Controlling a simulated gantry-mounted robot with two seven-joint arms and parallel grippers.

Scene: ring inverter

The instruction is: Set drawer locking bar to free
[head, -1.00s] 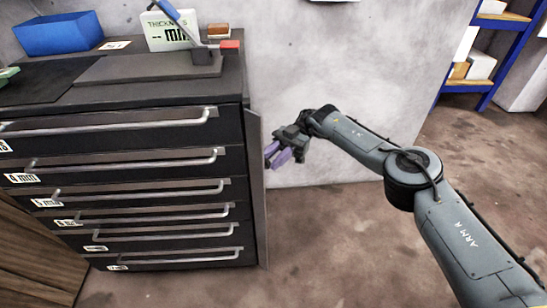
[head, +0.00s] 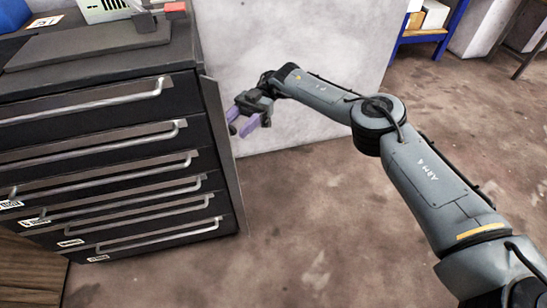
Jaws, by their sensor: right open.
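The black drawer cabinet (head: 193,121) stands at the left with several drawers, each with a long metal handle. The locking bar (head: 222,150) appears as a tall grey strip along the cabinet's right front edge, angled outward from the drawer fronts. My right gripper (head: 239,122) is open and empty, with purple fingers, just right of the bar's upper half. In the picture its fingertips come close to the bar; I cannot tell whether they touch it. My left gripper is out of view.
On the cabinet top lie a grey plate (head: 90,42) with a red-ended tool and a blue bin (head: 14,14). A pale wall (head: 300,50) stands behind my right arm. A blue shelf (head: 428,36) is at the back right. The brown floor (head: 310,240) in front is clear.

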